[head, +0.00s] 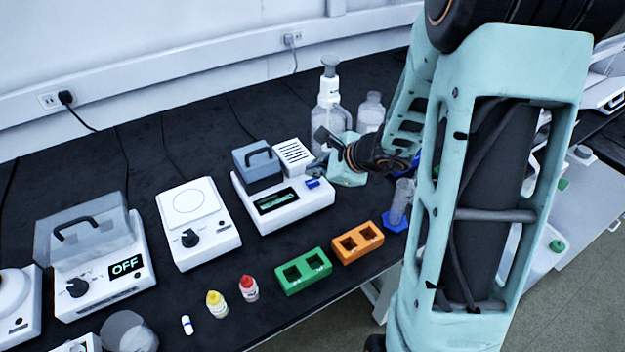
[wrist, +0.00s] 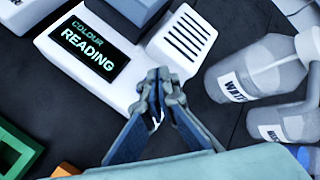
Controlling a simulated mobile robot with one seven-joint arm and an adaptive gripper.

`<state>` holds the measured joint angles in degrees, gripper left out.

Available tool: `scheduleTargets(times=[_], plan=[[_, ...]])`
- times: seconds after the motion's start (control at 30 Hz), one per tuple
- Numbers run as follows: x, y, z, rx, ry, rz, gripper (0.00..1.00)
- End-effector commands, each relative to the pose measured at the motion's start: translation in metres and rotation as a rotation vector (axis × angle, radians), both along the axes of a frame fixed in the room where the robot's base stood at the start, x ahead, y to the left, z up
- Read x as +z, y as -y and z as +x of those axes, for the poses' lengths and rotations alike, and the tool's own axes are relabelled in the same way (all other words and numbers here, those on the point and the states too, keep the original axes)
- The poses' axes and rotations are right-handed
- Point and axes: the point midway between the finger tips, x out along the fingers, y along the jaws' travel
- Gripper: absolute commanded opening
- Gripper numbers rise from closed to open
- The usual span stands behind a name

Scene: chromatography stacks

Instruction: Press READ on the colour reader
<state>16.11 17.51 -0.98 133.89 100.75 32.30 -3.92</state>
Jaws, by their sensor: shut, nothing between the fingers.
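The colour reader (head: 300,211) is a white box with a dark display, a grey handled lid (head: 257,164) and a white slotted block (head: 293,155). It also shows in the wrist view (wrist: 75,62), where its display (wrist: 90,48) reads "COLOUR READING" in lit letters. A blue button (head: 313,183) sits on its top at the right, by the display. My gripper (wrist: 160,82) is shut and empty, with its fingertips over the button end of the reader. The fingers hide the button in the wrist view; I cannot tell if they touch it.
Two clear bottles (head: 328,112) (head: 370,113) stand behind my gripper. Green (head: 303,271) and orange (head: 357,243) racks stand in front of the reader. A white device with a round plate (head: 198,225) is to its left. Yellow-capped (head: 216,304) and red-capped (head: 248,288) bottles stand near the front edge.

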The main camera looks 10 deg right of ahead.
Motion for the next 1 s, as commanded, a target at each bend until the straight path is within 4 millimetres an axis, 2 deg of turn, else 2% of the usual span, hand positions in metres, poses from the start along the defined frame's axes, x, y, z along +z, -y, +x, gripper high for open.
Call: scheduleTargets(times=[0.1, 0.4, 1.0], plan=[[0.017, 0.0, 0.001, -0.001, 0.002, 0.0, 0.0], [0.043, 0.0, 0.0, -0.001, 0.001, 0.0, 0.0], [0.042, 0.0, 0.0, -0.001, 0.0, 0.001, 0.0]])
